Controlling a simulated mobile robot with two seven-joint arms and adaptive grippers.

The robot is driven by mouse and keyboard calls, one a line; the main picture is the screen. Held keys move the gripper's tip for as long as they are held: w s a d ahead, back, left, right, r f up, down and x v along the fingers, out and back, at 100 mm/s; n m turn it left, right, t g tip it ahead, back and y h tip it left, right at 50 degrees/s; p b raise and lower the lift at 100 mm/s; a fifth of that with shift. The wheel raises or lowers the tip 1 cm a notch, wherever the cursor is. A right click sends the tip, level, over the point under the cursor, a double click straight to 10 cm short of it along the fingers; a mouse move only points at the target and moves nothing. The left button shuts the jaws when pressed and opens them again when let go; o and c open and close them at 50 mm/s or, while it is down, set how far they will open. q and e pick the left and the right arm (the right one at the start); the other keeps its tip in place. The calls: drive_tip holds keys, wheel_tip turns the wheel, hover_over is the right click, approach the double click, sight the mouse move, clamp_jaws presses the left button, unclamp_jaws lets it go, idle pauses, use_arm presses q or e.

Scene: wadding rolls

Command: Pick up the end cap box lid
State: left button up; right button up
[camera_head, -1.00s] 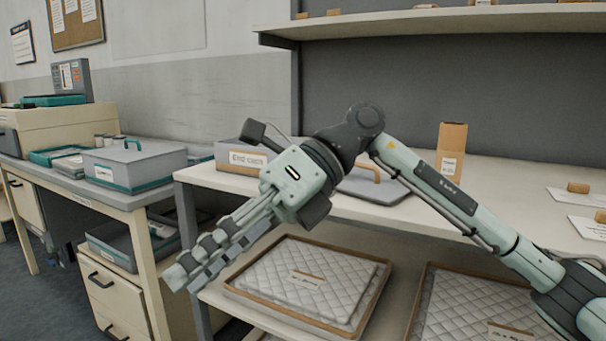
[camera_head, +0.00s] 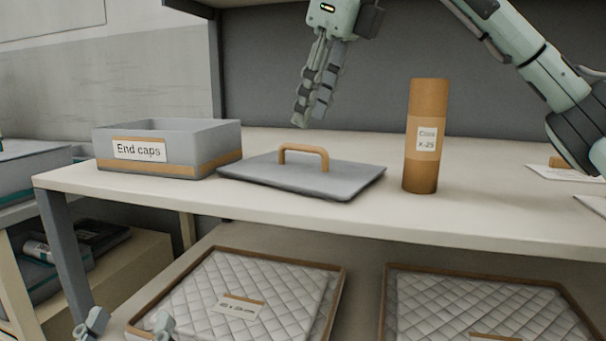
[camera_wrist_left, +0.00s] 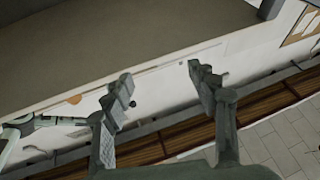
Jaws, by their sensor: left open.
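The end cap box lid (camera_head: 262,173) is a flat grey plate with a brown arched handle (camera_head: 304,150). It lies on the bench beside the open grey box labelled "End caps" (camera_head: 195,140). My right gripper (camera_head: 311,122) points down, its tips above the handle in the picture and apart from it. Its two fingers look close together, nearly side-on, so its opening is unclear. My left gripper (camera_head: 127,325) shows only its two spread fingertips at the bottom left, below the bench top. In the left wrist view it (camera_wrist_left: 160,85) is open and empty; the lid is not seen there.
A brown cardboard tube (camera_head: 427,155) stands upright right of the lid. White cards lie at the far right of the bench (camera_head: 490,215). Quilted wadding in trays (camera_head: 235,285) lies on the shelf below. The bench behind the lid is mostly clear.

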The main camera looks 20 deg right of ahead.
sight(305, 146)
drive_tip(key=b+x, duration=0.1)
drive_tip(key=x, duration=0.4)
drive_tip(key=shift+s+d+f, duration=0.1)
drive_tip(key=shift+s+d, duration=0.05)
drive_tip(key=shift+s, duration=0.05)
drive_tip(key=shift+w+f, duration=0.2)
drive_tip(key=shift+f, duration=0.2)
use_arm(q)
drive_tip(key=shift+s+a+r+t, duration=0.25)
drive_tip(key=shift+r+t, duration=0.3)
drive_tip(key=shift+r, duration=0.05)
drive_tip(key=shift+s+a+r+t, duration=0.2)
drive_tip(key=shift+s+r+t, duration=0.05)
drive_tip(key=shift+r+t, duration=0.3)
use_arm(e)
clamp_jaws()
